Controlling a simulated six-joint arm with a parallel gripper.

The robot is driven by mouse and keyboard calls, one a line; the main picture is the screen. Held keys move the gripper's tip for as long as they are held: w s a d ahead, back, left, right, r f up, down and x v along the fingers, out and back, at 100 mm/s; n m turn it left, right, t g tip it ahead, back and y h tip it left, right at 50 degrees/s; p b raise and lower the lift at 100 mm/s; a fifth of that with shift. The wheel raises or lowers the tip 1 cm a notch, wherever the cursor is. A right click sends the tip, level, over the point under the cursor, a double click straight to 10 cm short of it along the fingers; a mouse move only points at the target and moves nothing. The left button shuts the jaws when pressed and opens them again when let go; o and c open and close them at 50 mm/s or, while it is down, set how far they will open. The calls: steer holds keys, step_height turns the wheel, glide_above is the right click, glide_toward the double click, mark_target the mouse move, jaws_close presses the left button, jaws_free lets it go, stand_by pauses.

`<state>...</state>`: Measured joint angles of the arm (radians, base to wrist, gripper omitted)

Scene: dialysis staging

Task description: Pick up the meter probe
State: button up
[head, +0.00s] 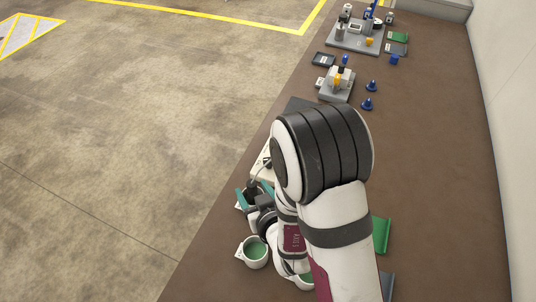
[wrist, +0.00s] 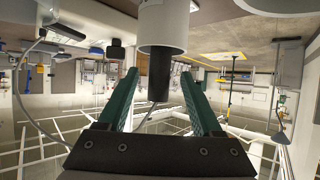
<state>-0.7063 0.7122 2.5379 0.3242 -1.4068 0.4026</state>
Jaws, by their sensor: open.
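My gripper (head: 254,192) is low at the near left edge of the brown bench, partly behind my own arm. Its two teal fingers are apart in the wrist view (wrist: 159,74). Between them is a dark cylindrical piece, which looks like the meter probe (wrist: 159,88), with a thin cable at its lower end. Its upper part sits in or against a white cylinder (wrist: 163,28). Gaps show on both sides of the probe, so the fingers do not appear to touch it. In the head view the probe is small and hard to separate from the gripper.
Two white cups with green insides (head: 255,252) stand close to my gripper, one partly hidden by my arm. A pale device with a cable (head: 262,164) is just beyond it.

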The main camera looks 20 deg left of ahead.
steer(key=x, duration=0.4)
steer(key=shift+w+a+f, duration=0.15)
steer(key=shift+w+f, duration=0.05)
steer(key=shift+f, duration=0.2)
steer(key=shift+c, duration=0.2)
jaws_close()
